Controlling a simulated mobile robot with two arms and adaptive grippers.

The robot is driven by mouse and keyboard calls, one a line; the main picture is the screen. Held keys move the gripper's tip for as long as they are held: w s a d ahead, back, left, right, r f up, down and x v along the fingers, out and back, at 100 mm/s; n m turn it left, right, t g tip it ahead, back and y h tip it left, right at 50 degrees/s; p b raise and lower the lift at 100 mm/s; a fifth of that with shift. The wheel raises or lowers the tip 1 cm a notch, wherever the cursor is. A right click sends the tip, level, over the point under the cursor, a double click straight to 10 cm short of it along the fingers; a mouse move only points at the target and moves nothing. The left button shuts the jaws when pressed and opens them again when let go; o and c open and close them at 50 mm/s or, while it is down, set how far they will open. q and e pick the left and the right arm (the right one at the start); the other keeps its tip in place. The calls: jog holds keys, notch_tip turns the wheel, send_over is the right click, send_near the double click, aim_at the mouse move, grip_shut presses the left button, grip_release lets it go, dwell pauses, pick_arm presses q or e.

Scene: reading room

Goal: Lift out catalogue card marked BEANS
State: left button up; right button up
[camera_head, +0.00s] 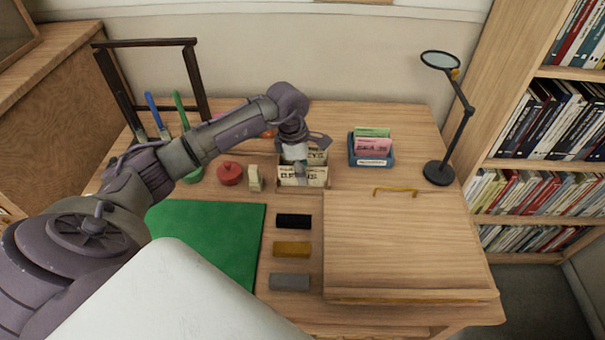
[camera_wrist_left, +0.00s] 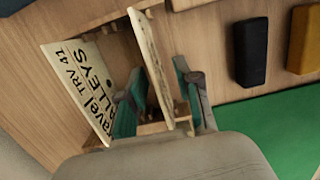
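A small wooden card box (camera_head: 303,187) with several cream cards (camera_head: 315,176) stands near the middle of the desk. My left gripper (camera_head: 301,168) reaches down into it from above. In the left wrist view, my left gripper (camera_wrist_left: 160,82) is open, with one teal-padded finger on each side of a card (camera_wrist_left: 147,55) seen nearly edge-on. Both fingers look apart from that card. Another card (camera_wrist_left: 75,85), reading "Travel TRV 41 VALLEYS", stands tilted outside the left finger. I cannot read BEANS on any card. My right gripper is not in view.
A blue holder (camera_head: 371,161) with pink and green cards stands to the right. A red round pot (camera_head: 230,173) and a cream block (camera_head: 255,178) stand close left. Black (camera_head: 293,221), ochre (camera_head: 292,249) and grey (camera_head: 289,281) blocks lie in front, beside a green mat (camera_head: 215,235).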

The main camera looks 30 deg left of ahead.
pick_arm(q)
jog(key=shift+w+d+f, duration=0.1)
jog(key=shift+f, duration=0.6)
jog(key=shift+w+d+f, duration=0.1)
jog(key=shift+f, duration=0.6)
grip_shut()
jog(key=shift+r, duration=0.1)
